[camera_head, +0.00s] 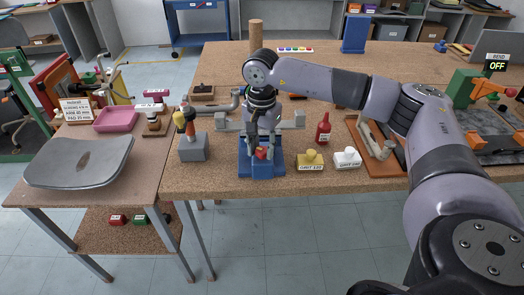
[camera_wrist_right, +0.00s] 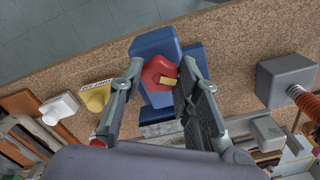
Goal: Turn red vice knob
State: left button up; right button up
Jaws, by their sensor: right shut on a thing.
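The red vice knob (camera_head: 262,153) is at the front of the blue vice (camera_head: 261,170), at the table's front edge. In the right wrist view the red knob (camera_wrist_right: 158,71) has a small yellow mark on it, and the blue vice (camera_wrist_right: 155,42) shows behind it. My right gripper (camera_head: 262,147) reaches down over the vice from above. In the wrist view its fingers (camera_wrist_right: 161,66) straddle the knob and it is shut on it, with the right finger close beside the yellow mark. Part of the vice is hidden behind the gripper. My left gripper is not in view.
A grey block holding tools (camera_head: 193,148) stands left of the vice. A yellow weight (camera_head: 311,160), a white weight (camera_head: 347,157) and a red bottle (camera_head: 323,130) stand to the right. A side table with a grey tray (camera_head: 80,160) is at left.

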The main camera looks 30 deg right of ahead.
jog(key=m+b, duration=0.1)
jog(key=m, duration=0.3)
jog(key=shift+a+f+m+b, duration=0.1)
jog(key=shift+f+m+b, duration=0.05)
jog(key=shift+m+b, duration=0.2)
jog(key=m+b, duration=0.1)
jog(key=m, duration=0.2)
jog(key=shift+m, duration=0.25)
jog(key=m, duration=0.4)
jog(key=shift+w+b, duration=0.1)
jog(key=shift+b, duration=0.3)
jog(key=shift+m, duration=2.1)
jog(key=o, duration=1.2)
